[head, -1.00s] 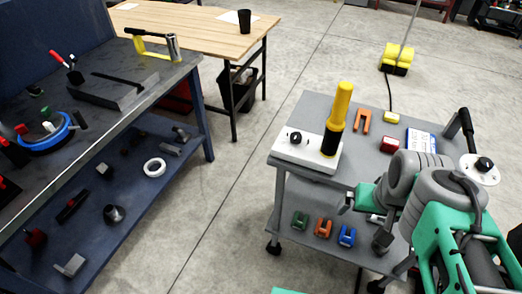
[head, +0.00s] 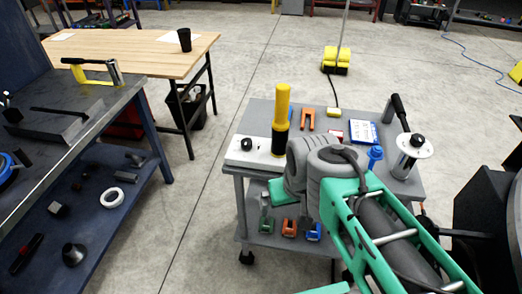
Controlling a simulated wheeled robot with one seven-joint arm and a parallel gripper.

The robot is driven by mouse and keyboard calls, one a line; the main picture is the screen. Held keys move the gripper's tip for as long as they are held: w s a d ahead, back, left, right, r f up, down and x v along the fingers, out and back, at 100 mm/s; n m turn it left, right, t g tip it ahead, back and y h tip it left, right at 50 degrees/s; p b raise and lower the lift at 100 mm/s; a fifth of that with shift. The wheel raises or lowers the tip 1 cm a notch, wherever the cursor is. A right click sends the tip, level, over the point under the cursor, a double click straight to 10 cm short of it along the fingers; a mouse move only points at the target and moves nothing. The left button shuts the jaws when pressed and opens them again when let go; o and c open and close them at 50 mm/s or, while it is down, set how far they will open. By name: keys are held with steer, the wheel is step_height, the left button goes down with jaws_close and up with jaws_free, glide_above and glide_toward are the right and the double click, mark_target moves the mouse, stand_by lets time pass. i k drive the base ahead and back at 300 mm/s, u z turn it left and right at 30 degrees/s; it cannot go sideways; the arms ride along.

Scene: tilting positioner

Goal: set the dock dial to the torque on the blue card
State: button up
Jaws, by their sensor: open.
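The white dock (head: 258,158) sits at the left front of the grey cart's top, with a black dial knob (head: 246,144) on its left part. A yellow and black tool (head: 282,115) stands upright at the dock's right end. The blue card (head: 363,132) lies at the cart's back right; its markings are too small to read. My gripper (head: 284,213) is open, at the cart's front edge, below and right of the dial and apart from it. My own arm partly hides it, along with the right front of the cart top.
A workbench (head: 80,115) stands left, with clear floor between.

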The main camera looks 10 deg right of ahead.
mark_target(246, 142)
steer(key=u, duration=1.4)
steer(key=i, duration=2.05)
steer(key=z, duration=0.8)
